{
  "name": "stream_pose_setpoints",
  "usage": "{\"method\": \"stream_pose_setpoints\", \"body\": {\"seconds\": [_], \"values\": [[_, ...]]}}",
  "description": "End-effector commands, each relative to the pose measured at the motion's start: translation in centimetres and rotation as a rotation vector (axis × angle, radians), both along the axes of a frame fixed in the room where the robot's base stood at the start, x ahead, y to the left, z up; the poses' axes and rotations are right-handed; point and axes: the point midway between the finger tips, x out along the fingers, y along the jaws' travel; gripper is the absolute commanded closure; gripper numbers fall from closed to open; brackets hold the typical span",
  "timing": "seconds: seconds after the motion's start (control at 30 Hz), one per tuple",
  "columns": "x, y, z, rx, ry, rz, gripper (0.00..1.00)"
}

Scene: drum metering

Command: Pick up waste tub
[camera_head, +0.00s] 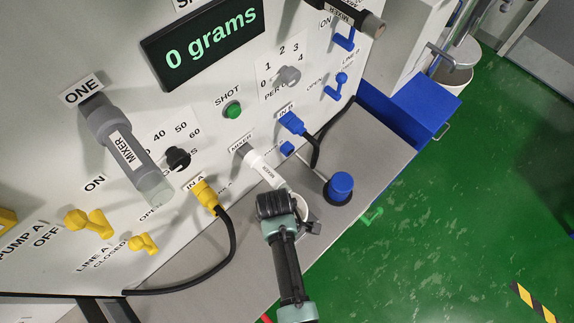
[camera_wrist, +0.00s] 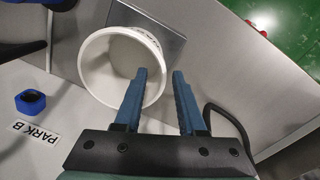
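The waste tub is a round white tub (camera_wrist: 93,70) with dark lettering near its rim, seen from above in the wrist view. It looks empty and stands partly over a grey plate. My gripper (camera_wrist: 159,72) is open. Its left finger overlaps the tub's opening and its right finger is outside the rim, so the near wall lies between them in the picture. I cannot tell how deep the fingers are or whether they touch it. In the head view my gripper (camera_head: 277,207) hides most of the tub, with a white edge (camera_head: 301,210) showing.
The grey shelf (camera_head: 235,262) runs below the machine panel. A blue cylinder (camera_head: 340,188) stands right of my gripper. A black cable (camera_head: 228,247) hangs at the left. Green floor (camera_head: 440,230) lies open to the right.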

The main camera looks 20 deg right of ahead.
Motion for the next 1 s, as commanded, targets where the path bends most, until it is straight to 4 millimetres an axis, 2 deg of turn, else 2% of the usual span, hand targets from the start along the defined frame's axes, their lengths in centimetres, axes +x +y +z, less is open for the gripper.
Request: {"method": "stream_pose_setpoints", "body": {"seconds": [0.03, 0.2, 0.5, 0.7, 0.73, 1.0], "values": [[0.1, 0.0, -1.4, 0.000, 0.000, 0.000, 0.60], [0.1, -0.1, -2.9, 0.000, -0.001, 0.000, 0.60], [0.1, -0.1, -2.8, 0.000, -0.001, 0.000, 0.60], [0.1, -0.1, -2.8, -0.001, -0.001, 0.000, 0.96], [0.1, -0.1, -2.8, -0.001, -0.001, 0.000, 1.00], [0.1, -0.1, -2.8, 0.000, 0.000, 0.000, 1.00]]}}
